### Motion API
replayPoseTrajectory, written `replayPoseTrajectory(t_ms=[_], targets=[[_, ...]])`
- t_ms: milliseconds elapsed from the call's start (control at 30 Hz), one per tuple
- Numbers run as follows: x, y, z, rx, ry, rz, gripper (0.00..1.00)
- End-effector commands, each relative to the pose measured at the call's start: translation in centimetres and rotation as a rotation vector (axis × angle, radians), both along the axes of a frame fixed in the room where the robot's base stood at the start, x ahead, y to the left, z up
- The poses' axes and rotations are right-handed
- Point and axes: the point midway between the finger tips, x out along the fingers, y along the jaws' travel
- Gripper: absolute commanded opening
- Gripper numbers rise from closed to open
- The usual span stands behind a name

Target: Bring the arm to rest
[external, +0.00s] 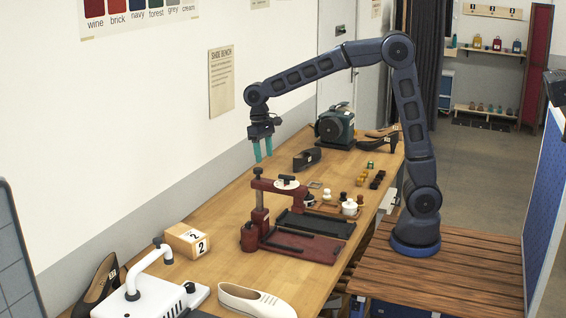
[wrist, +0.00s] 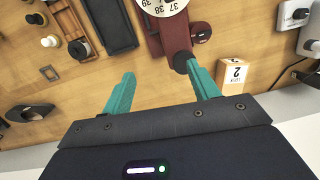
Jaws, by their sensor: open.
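My gripper (external: 263,149) hangs at the end of my raised arm, above the wooden bench near the wall. Its two teal fingers point down and stand apart. In the wrist view my gripper (wrist: 160,95) is open, with nothing between the fingertips but bench surface. The red press-like device (external: 262,213) with a pale numbered dial stands on the bench below and nearer the camera than my gripper. The dial (wrist: 163,5) shows at the top edge of the wrist view.
A wooden block marked 2 (external: 187,241), a white machine (external: 150,295) and a cream shoe (external: 255,301) lie at the near end. A dark shoe block (external: 307,159), a green machine (external: 336,125) and black heeled shoe (external: 378,143) stand farther along. Air around my arm looks clear.

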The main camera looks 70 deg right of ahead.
Motion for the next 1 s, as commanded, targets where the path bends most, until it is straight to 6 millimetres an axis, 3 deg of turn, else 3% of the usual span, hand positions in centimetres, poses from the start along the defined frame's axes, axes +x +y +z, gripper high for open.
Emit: replayPoseTrajectory(t_ms=[200, 500, 1000], targets=[[-4.4, -4.0, 3.1, 0.017, -0.083, 0.003, 0.6], [-11.1, -8.6, 5.6, 0.024, -0.197, 0.014, 0.6], [-22.6, -14.3, 6.0, -0.003, -0.39, 0.035, 0.6]])
